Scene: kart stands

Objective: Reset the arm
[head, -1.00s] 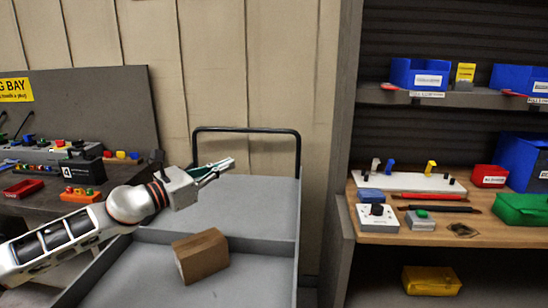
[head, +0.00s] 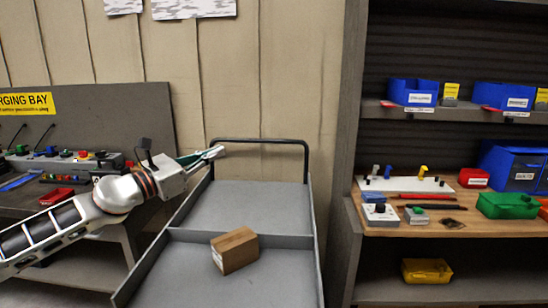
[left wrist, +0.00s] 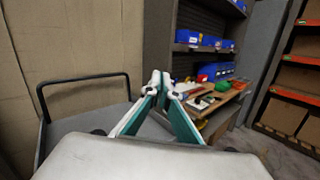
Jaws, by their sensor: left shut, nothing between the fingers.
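My left arm comes in from the left in the head view. Its gripper (head: 213,154) is held above the left side of a grey cart and points to the right. In the left wrist view the gripper (left wrist: 160,80) shows its two green-sided fingers meeting at the tips, with nothing between them. My right gripper is in neither view.
The grey cart (head: 255,205) has a black handle and carries a brown cardboard box (head: 235,250). A shelf unit on the right has a wooden worktop (head: 440,225) with tools and bins. A charging bench (head: 60,165) stands at left.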

